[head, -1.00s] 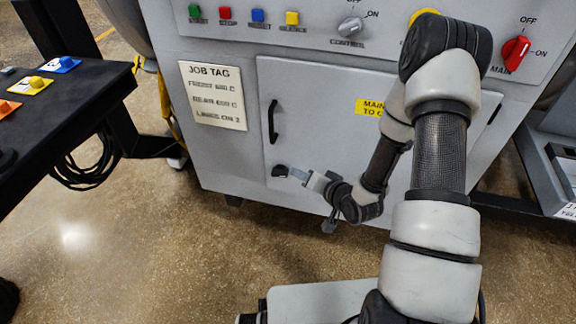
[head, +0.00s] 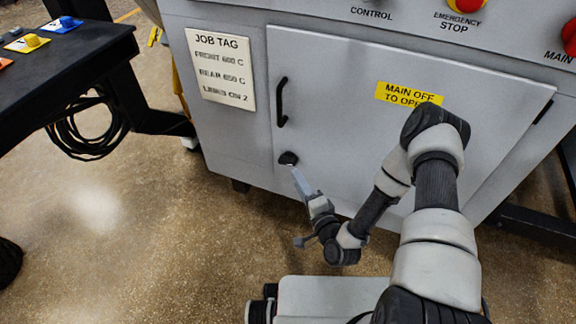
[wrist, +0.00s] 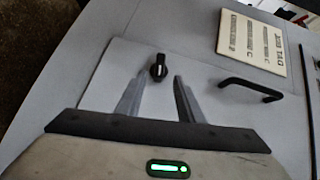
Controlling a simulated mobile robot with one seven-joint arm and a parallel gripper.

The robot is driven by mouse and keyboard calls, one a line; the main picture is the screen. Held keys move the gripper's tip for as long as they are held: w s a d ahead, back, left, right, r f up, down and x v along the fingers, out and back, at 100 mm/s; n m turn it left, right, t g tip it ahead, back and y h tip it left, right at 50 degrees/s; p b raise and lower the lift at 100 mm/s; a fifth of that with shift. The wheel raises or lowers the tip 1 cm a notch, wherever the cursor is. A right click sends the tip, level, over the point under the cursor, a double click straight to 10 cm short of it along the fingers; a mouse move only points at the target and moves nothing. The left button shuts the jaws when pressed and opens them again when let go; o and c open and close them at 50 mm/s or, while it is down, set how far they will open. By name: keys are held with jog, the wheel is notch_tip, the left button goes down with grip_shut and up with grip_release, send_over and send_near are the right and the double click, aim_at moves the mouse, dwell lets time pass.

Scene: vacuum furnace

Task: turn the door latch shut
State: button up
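The grey cabinet door (head: 340,95) is closed flush in its frame. The door latch (head: 288,158) is a small black knob low on the door's left side, below the black bar handle (head: 281,102). In the wrist view the latch (wrist: 158,68) shows just beyond and between the fingertips, with the handle (wrist: 250,88) to its right. My gripper (head: 298,178) points at the latch from below and in front. In the wrist view my gripper (wrist: 155,80) has its two fingers spread apart with nothing between them. The fingers appear apart from the latch.
A job tag (head: 221,66) is fixed left of the door. A yellow notice (head: 408,94) is on the door, partly behind my arm. Open floor (head: 130,230) lies in front.

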aim_at(288, 164)
jog(key=b+x, duration=0.1)
jog(key=x, duration=0.8)
jog(key=shift+w+a+b, duration=0.1)
jog(key=shift+w+b, duration=0.25)
jog(key=shift+c, duration=0.4)
grip_shut()
